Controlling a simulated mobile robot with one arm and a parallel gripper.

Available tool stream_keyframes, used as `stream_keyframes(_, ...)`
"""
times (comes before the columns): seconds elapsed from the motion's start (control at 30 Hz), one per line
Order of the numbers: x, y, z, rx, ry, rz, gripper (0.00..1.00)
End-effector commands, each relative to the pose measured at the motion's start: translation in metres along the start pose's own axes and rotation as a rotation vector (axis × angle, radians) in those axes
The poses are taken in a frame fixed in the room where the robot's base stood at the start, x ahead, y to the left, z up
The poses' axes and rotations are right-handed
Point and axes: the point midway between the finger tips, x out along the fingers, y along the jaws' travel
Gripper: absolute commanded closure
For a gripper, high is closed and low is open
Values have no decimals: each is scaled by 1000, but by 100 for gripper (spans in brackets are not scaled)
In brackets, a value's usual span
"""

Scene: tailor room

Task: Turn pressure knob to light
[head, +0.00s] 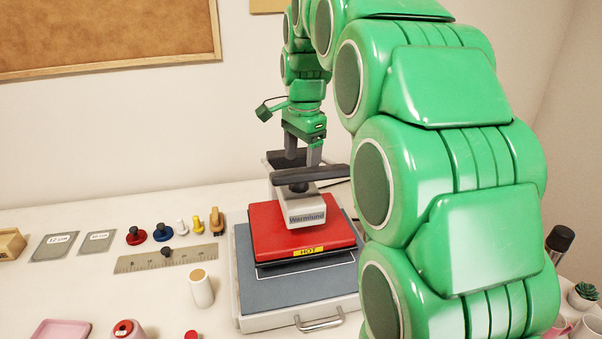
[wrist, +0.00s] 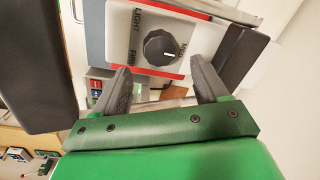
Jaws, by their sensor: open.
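The pressure knob (wrist: 162,47) is dark and round and sits on a white panel in the wrist view. LIGHT and FIRM are printed to its left and a partly hidden MED to its right. A short white mark shows on its lower right, on the MED side. The heat press (head: 300,212) has a white head, a red plate and a dark handle in the head view; the knob cannot be made out clearly there. My gripper (wrist: 160,86) is open and empty, its fingers apart below the knob and not around it. In the head view my gripper (head: 302,153) hangs behind the handle.
The dark press handle (head: 310,176) lies close in front of my fingers. A ruler (head: 166,258), several colored pegs, a cork-topped jar (head: 201,288) and grey plates stand left on the white table. A small plant (head: 583,293) is at the right. The wall is behind.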

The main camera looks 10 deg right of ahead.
Motion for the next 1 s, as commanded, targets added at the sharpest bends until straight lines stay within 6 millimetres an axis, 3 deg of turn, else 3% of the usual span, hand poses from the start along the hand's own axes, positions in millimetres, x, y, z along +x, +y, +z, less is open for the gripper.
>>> stream_keyframes(0.3, 42, 0, 0, 0, -1, 2, 27)
stream_keyframes(0.67, 48, 0, 0, 0, 0, 0, 27)
stream_keyframes(1.0, 48, 0, 0, 0, 0, -1, 78)
